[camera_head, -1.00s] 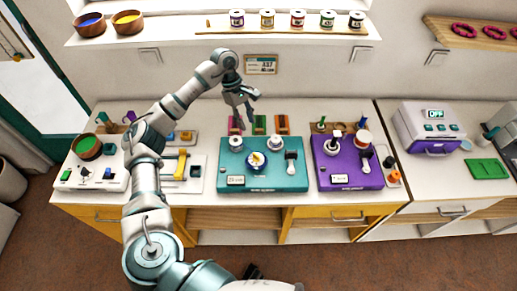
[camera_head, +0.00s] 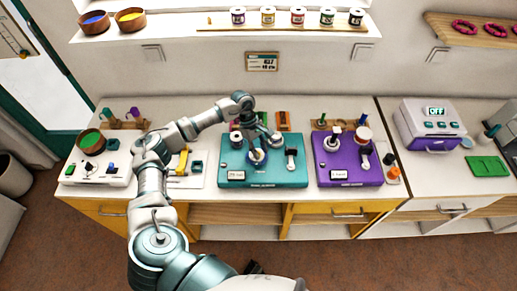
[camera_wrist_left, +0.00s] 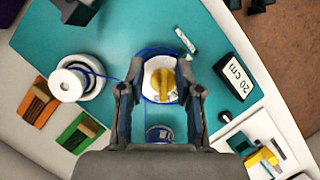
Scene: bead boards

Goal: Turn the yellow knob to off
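The yellow knob (camera_wrist_left: 162,82) sits on a round white dial in the left wrist view, on the teal board (camera_wrist_left: 120,25). In the head view, the teal board (camera_head: 232,176) stands on the counter, and my gripper largely covers the dial. My left gripper (camera_wrist_left: 160,72) is open, pointing down, with one finger on each side of the knob. Gaps show between the fingers and the yellow grip; I cannot tell how high the fingertips are above the dial. My right gripper is not in view.
A white spool (camera_wrist_left: 70,84) with blue cord stands close beside the gripper on the teal board. A label reading 20 cm (camera_wrist_left: 233,76) is on the other side. The purple board (camera_head: 338,174) is to the right in the head view, a white board (camera_head: 112,178) to the left.

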